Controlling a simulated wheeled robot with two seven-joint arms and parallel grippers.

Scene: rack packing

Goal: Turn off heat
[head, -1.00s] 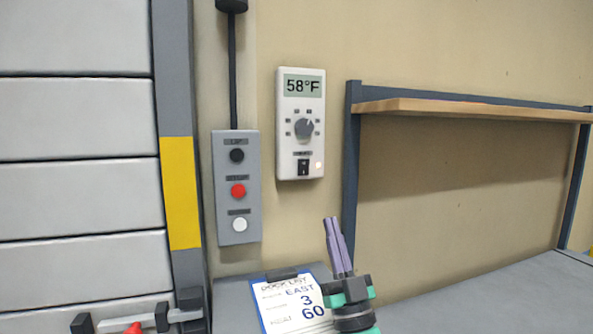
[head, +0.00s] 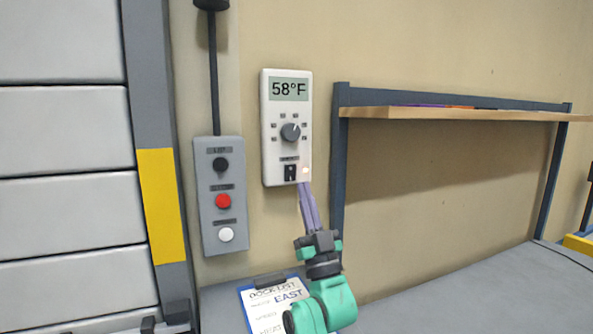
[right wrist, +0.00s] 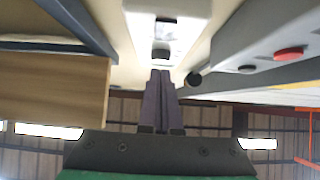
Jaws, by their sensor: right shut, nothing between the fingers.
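The white thermostat panel (head: 286,150) hangs on the beige wall. Its display (head: 289,89) reads 58°F. Below that are a grey round dial (head: 290,133) and a small black rocker switch (head: 290,173) with a pale lit lamp (head: 305,170) beside it. My right gripper (head: 304,186) is shut and empty, its fingers pointing up with the tips at the panel's lower edge, just below the switch. I cannot tell whether they touch it. The right wrist view shows the closed fingers (right wrist: 160,75) in front of the white panel (right wrist: 165,28). My left gripper is not in view.
A grey button box (head: 221,195) with black, red and white buttons is left of the panel. A shelf (head: 450,113) on a dark frame stands to the right. A clipboard (head: 268,300) lies on the grey counter (head: 450,290). The counter's right part is clear.

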